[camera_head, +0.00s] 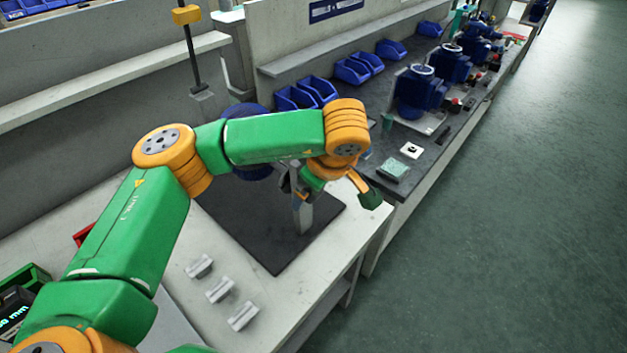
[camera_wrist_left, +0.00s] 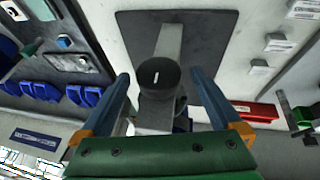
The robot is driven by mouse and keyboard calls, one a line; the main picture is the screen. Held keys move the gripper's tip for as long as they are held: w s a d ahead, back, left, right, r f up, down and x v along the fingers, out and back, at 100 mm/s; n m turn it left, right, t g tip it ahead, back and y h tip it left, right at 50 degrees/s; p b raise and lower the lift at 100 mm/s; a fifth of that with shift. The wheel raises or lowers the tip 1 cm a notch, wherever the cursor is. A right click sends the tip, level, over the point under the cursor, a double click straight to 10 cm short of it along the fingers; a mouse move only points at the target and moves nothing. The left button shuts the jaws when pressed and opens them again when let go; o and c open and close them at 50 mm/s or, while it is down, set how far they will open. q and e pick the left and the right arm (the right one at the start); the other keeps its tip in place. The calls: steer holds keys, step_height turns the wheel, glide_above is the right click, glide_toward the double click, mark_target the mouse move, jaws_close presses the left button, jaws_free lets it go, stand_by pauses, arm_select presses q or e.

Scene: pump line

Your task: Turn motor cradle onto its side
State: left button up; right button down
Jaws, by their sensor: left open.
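A grey upright piece (camera_head: 305,215), which I take to be part of the motor cradle, stands on a dark mat (camera_head: 272,255). It also shows as a grey bar (camera_wrist_left: 169,43) in the left wrist view. A black round end (camera_wrist_left: 157,78) with a white mark lies in front of it. A large blue rounded body (camera_head: 250,109) is mostly hidden behind my left arm. My left gripper (camera_head: 298,188) is open by the grey piece; in the left wrist view its fingers (camera_wrist_left: 160,76) are spread on either side of the black round end. Contact cannot be told. My right gripper is not in view.
Several small grey blocks (camera_head: 220,290) lie on the pale table in front of the mat. Blue bins (camera_head: 317,90) and blue motors (camera_head: 418,92) line the bench beyond. A green box (camera_head: 394,170) sits near that bench's edge. Open floor lies right.

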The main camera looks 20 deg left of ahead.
arm_select(q)
steer(key=shift+w+a+f, duration=0.2)
steer(key=shift+w, duration=0.05)
steer(key=shift+s+d+r, duration=0.15)
steer(key=shift+s+d, duration=0.05)
steer(key=c, duration=0.7)
jaws_close()
steer(key=g+p, duration=0.2)
steer(key=shift+w+d+r+y+p, duration=0.1)
steer(key=shift+w+r+y+p, duration=0.1)
steer(key=shift+r+y+p, duration=0.2)
steer(key=shift+w+f+m+g+p, duration=0.1)
steer(key=shift+f+m+g+p, duration=0.15)
steer(key=shift+m+g+p, duration=0.4)
steer(key=shift+w+d+f+g+y+b, duration=0.1)
steer(key=shift+f+g+y+b, duration=0.15)
steer(key=shift+g+y+b, duration=0.3)
steer(key=shift+g, duration=0.3)
